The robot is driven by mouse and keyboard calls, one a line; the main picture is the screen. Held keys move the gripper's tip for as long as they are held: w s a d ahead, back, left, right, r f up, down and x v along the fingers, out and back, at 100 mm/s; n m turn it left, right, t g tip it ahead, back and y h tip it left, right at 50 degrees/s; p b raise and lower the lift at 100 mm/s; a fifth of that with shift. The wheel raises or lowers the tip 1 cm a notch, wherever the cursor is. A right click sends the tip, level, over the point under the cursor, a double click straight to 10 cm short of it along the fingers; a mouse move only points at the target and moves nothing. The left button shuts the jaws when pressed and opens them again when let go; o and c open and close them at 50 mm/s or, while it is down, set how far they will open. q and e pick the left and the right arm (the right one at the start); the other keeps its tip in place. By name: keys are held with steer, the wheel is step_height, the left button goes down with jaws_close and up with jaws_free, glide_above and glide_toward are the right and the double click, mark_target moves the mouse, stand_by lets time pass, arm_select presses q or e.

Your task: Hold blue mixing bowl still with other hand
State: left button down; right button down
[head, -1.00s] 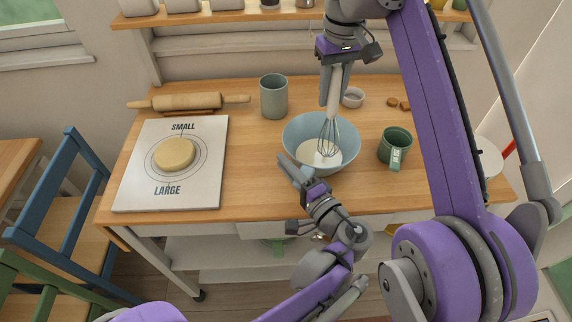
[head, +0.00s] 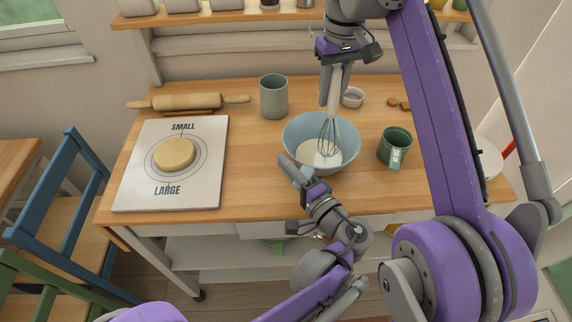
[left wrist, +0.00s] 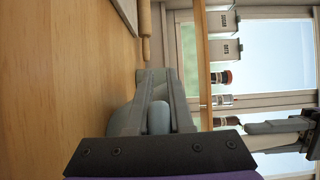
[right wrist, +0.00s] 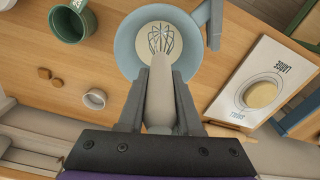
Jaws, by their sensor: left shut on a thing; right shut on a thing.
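The blue mixing bowl (head: 345,134) stands upright on the wooden top with pale batter in it; it also shows in the right wrist view (right wrist: 125,50). My left gripper (head: 287,164) is shut at the bowl's near left rim, reaching in from the front; the exact grip is small in the head view, and the bowl is hard to make out in the left wrist view. My right gripper (head: 333,98) is above the bowl, shut on the pale handle of a whisk (right wrist: 161,85). The wire end of the whisk (head: 327,143) is down in the batter.
A green mug (head: 394,146) stands close right of the bowl. A grey-green cup (head: 273,97) and a small white ramekin (head: 352,97) are behind it. A board marked SMALL and LARGE (head: 142,189) carries a dough disc (head: 173,153) at left, with a rolling pin (head: 185,102) behind.

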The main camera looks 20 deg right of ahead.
stand_by(0.3)
steer(key=s+d+r+m+t+y, duration=0.1)
steer(key=d+r+m+t+y, duration=0.15)
steer(key=d+r+m, duration=0.5)
steer(key=shift+a+f+n+t, duration=0.25)
steer(key=shift+a+f+n, duration=0.1)
steer(key=shift+a+f, duration=0.35)
steer(key=shift+a+f+n+t, duration=0.25)
steer(key=shift+a+f, duration=0.25)
steer(key=shift+f, duration=0.3)
step_height(320, 180, down, 10)
steer(key=shift+f, duration=0.2)
stand_by(0.9)
steer(key=shift+a, duration=0.1)
